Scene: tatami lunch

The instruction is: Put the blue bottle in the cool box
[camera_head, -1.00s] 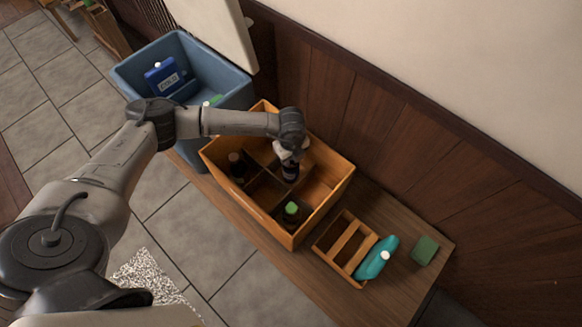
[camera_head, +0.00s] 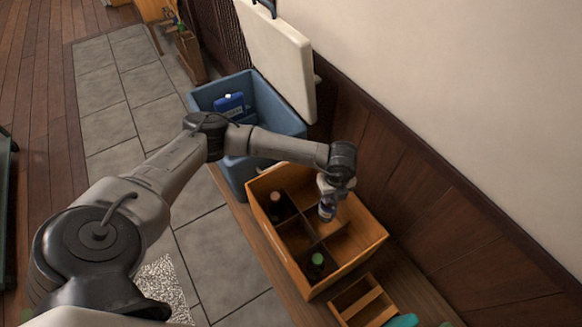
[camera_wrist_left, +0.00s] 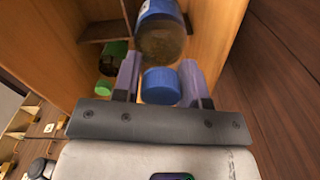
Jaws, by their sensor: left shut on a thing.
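My left gripper (camera_head: 334,184) is shut on the blue bottle (camera_head: 327,209) near its top, above the right-hand part of the wooden crate (camera_head: 346,262). The bottle's label shows blue and white. In the left wrist view its blue cap (camera_wrist_left: 161,87) sits between the two fingers (camera_wrist_left: 160,82), with the body beyond. The cool box (camera_head: 281,117) is a blue open tub behind the crate, its pale lid (camera_head: 277,50) standing up against the wall. A blue pack (camera_head: 229,104) is inside it; my arm hides part of the tub. My right gripper is out of view.
The divided crate holds a bottle with an orange-brown cap (camera_head: 275,197) and a green-capped bottle (camera_head: 317,260). A smaller wooden box (camera_head: 361,301) stands in front of it, beside a teal thing (camera_head: 403,320). The wall runs along the right.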

